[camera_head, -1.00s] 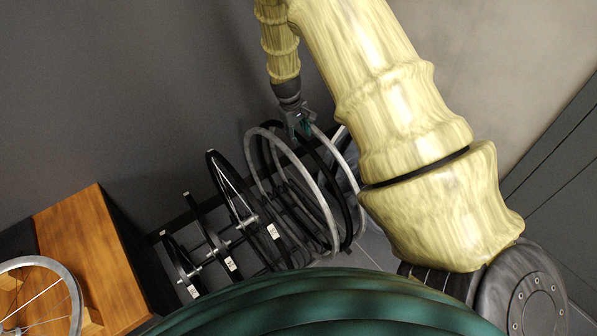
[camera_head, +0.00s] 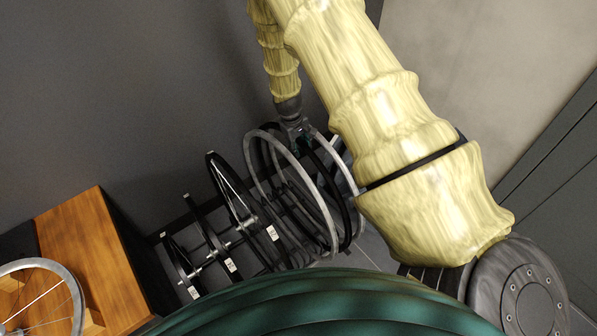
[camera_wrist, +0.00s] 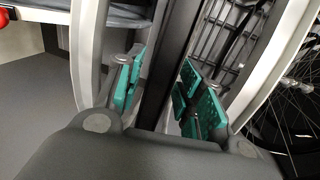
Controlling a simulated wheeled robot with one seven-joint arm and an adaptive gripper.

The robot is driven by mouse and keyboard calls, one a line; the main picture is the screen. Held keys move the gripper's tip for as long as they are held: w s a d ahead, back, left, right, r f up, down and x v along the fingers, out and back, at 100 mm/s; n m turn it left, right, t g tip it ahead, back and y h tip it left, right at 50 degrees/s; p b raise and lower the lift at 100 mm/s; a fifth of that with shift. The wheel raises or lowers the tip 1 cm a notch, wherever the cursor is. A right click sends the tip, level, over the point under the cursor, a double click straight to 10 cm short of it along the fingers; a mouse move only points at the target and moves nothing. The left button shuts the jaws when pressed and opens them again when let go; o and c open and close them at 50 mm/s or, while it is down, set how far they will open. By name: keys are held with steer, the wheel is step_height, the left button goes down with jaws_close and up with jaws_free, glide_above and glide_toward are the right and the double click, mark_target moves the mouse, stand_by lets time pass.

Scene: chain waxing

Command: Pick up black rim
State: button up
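The black rim (camera_wrist: 170,60) runs as a dark band between the two teal-padded fingers of my gripper (camera_wrist: 163,88) in the wrist view. The fingers are open on either side of it, with a visible gap on the right; contact on the left is unclear. In the head view my gripper (camera_head: 297,132) is at the top of the row of rims. The black rim (camera_head: 345,205) stands between silver rims there, and its top is partly hidden by the gripper.
A silver rim (camera_head: 296,165) stands to the left and another silver rim (camera_head: 345,168) to the right, close to the gripper. Several black wheels stand on a rack farther left, including a spoked wheel (camera_head: 233,190). A wooden cabinet (camera_head: 85,240) is at far left.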

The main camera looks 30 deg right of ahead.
jaws_close()
step_height(320, 180, up, 34)
steer(key=p, duration=1.1)
stand_by(1.1)
